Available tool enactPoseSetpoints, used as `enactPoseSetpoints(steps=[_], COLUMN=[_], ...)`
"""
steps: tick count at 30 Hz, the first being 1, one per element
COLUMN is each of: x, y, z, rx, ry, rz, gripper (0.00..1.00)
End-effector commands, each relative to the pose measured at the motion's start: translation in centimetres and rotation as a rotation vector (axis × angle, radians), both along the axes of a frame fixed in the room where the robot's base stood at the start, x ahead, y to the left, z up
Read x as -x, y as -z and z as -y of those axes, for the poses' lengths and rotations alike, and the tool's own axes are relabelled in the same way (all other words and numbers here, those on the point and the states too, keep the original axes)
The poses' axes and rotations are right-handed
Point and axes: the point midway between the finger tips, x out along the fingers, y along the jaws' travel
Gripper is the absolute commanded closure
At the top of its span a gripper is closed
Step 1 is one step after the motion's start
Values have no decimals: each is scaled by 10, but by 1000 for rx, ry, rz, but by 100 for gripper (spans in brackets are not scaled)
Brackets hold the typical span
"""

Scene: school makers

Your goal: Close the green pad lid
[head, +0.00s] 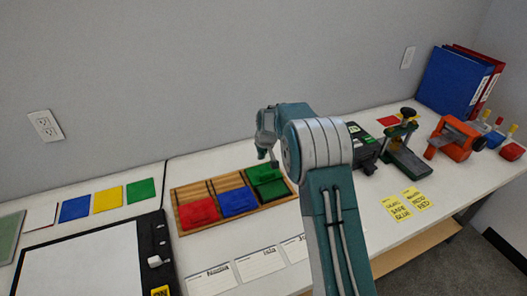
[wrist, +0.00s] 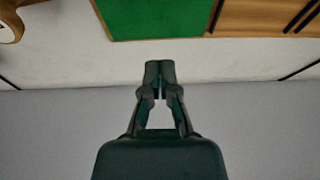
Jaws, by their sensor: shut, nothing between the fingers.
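The green pad (head: 272,190) sits at the right end of a wooden tray (head: 189,191). Its green lid (head: 262,173) appears as a separate panel behind the pad and looks open; its exact angle is hard to tell. My gripper (head: 268,157) is just above and behind the lid, and partly hides its back edge. In the wrist view my gripper (wrist: 160,66) has its fingertips together, with nothing between them. A flat green surface (wrist: 158,18) lies beyond the tips, with a gap in the picture; whether it is lid or pad I cannot tell.
A red pad (head: 199,212) and a blue pad (head: 237,201) share the tray, left of the green one. A black device (head: 363,146) and a green press (head: 403,150) stand to the right. The wall (head: 200,80) is close behind.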

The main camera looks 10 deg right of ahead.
Motion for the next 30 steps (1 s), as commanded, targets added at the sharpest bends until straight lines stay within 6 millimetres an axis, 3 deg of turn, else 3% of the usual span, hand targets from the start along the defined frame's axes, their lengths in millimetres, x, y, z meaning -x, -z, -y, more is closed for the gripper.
enactPoseSetpoints(steps=[8, 21, 30], x=[-13, 23, 26], y=[41, 39, 39], z=[-3, 4, 5], rx=[0, 0, 0], ry=[0, 0, 0], rz=[-2, 1, 0], gripper=[100, 100, 100])
